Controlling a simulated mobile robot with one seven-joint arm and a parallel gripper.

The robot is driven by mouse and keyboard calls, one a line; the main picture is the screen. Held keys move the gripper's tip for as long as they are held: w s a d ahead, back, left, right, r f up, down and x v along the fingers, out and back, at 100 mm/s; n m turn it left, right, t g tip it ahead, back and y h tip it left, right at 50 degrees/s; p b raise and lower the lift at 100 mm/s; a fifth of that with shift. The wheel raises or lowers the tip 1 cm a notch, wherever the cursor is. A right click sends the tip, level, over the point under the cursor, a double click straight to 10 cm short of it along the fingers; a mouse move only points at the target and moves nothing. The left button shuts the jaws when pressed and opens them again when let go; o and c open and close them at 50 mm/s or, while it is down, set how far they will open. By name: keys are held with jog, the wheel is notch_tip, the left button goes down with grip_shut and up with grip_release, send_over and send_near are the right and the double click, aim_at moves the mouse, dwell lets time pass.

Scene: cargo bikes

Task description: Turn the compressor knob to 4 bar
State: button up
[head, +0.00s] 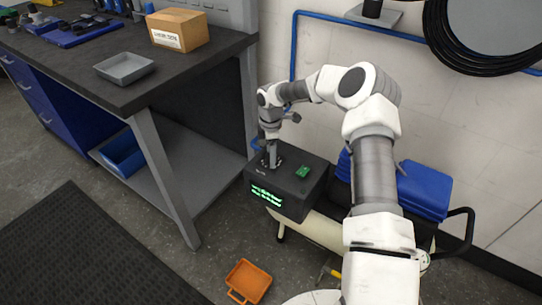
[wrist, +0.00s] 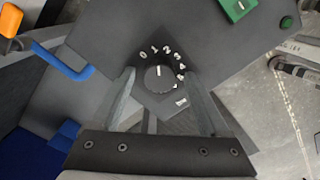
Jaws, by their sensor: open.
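The compressor's dark control box (head: 290,185) stands by the wall with a lit green display (head: 267,194) on its front. In the wrist view the round dark knob (wrist: 159,79) sits on the box top, with white numbers curving around its upper and right sides and "bar" printed below right. A small white mark on the knob points up, roughly between 1 and 2; the exact reading is hard to tell. My gripper (wrist: 159,76) is open, with one finger on each side of the knob; I cannot tell whether they touch it. In the head view my gripper (head: 271,160) hides the knob.
A green switch (head: 302,172) sits on the box beside my gripper. A blue case (head: 424,190) lies behind on the right. The workbench (head: 70,60) is at left, and an orange tray (head: 249,282) lies on the floor in front.

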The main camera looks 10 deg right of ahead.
grip_shut()
dwell(0.5)
jog(key=shift+m, duration=0.3)
jog(key=m+p, duration=0.1)
jog(key=m, duration=0.1)
jog(key=shift+m, duration=0.4)
jog(key=m+p, duration=0.1)
jog(key=m, duration=0.3)
jog(key=shift+m, duration=0.3)
jog(key=m, duration=0.4)
jog(key=shift+m+p, duration=0.3)
jog(key=shift+p, duration=0.05)
jog(key=shift+m, duration=1.9)
